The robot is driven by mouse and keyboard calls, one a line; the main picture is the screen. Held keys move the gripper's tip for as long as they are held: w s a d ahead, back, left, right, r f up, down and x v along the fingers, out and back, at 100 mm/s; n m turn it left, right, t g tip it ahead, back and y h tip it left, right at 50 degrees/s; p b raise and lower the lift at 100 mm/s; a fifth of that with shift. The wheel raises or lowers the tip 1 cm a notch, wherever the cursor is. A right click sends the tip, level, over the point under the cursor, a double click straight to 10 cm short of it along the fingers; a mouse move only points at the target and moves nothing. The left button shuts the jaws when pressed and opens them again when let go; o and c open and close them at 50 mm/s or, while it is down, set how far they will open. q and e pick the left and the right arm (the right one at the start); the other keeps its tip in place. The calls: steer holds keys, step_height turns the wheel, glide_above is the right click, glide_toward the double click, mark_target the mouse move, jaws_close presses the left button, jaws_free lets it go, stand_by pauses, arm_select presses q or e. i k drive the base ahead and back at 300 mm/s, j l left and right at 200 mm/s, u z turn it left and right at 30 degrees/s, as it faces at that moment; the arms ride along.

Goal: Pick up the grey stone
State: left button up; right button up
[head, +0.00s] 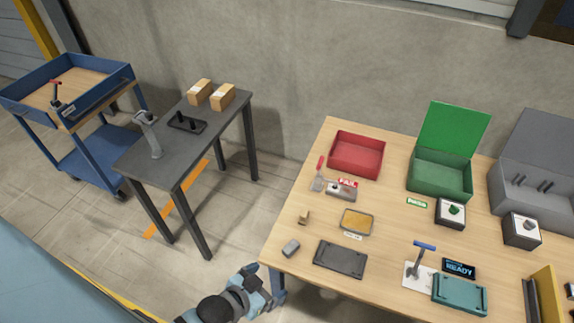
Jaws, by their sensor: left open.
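A small grey block-shaped stone (291,248) lies on the wooden table (385,272) near its left front edge, left of a dark flat plate (340,259). My left gripper (265,288) comes in from the bottom, open, just outside the table's left front corner. It is below and left of the stone in the picture and apart from it. Nothing shows between its fingers. My right gripper is out of view.
Near the stone are a small tan bracket (304,217) and a shallow bin of yellowish material (357,222). A red bin (357,154) and a green lidded bin (440,177) stand farther back. A teal plate (459,295) lies to the right.

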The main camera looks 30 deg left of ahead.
mark_target(289, 250)
steer(key=k+j+u, duration=0.1)
steer(key=u, duration=0.6)
